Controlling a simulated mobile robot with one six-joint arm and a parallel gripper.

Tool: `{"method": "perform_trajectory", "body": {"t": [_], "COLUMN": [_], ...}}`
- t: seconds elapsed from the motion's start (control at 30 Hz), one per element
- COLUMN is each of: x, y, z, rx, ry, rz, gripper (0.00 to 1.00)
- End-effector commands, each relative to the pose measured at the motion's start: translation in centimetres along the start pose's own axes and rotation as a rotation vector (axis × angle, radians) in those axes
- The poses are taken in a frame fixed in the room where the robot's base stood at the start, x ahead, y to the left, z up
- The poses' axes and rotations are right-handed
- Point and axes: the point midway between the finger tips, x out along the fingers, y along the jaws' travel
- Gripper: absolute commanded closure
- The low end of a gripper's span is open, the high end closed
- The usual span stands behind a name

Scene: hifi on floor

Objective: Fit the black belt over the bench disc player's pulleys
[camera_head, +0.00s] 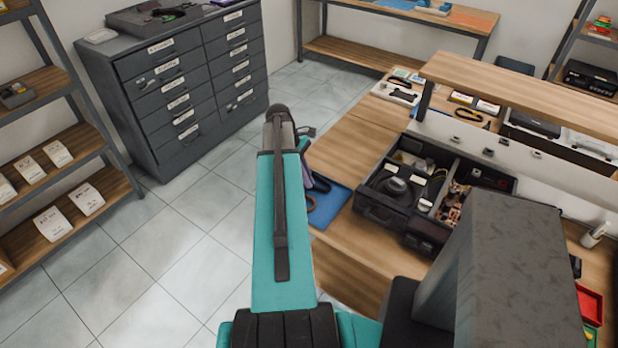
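The disc player (373,211) sits opened on the wooden bench, right of my arm. Its dark case shows a round black part (397,186) and other inner parts. The pulleys are too small to tell apart. A blue mat (327,213) lies left of the player, partly behind my arm. Dark curved items lie at the mat's left edge; I cannot tell whether one is the black belt. My teal arm reaches forward over the floor beside the bench. Its end is mostly hidden behind the arm link, so my gripper's fingers cannot be made out.
A raised wooden shelf (520,92) runs along the back of the bench. A tray of small tools (397,92) stands at the far end. A grey drawer cabinet (170,90) stands at the back left, and shelving (60,150) at the left. The bare bench top (350,150) beyond the mat is clear.

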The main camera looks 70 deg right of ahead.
Motion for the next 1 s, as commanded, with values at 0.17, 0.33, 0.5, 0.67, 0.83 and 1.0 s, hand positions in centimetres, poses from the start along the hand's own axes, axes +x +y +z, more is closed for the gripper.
{"method": "perform_trajectory", "body": {"t": [0.17, 0.33, 0.5, 0.67, 0.83, 1.0], "x": [0.1, 0.1, 0.1, 0.2, -0.5, -2.1], "y": [0.0, 0.0, 0.0, 0.1, 0.1, 0.1], "z": [0.0, 0.0, 0.0, 0.0, 0.0, 0.0], "rx": [0.001, 0.001, 0.001, 0.002, 0.002, 0.002], "ry": [0.000, 0.000, 0.000, 0.000, 0.000, 0.001], "rz": [0.000, 0.000, 0.000, 0.000, 0.000, 0.001], "gripper": [0.78, 0.78, 0.78, 0.78, 0.78, 0.78]}}
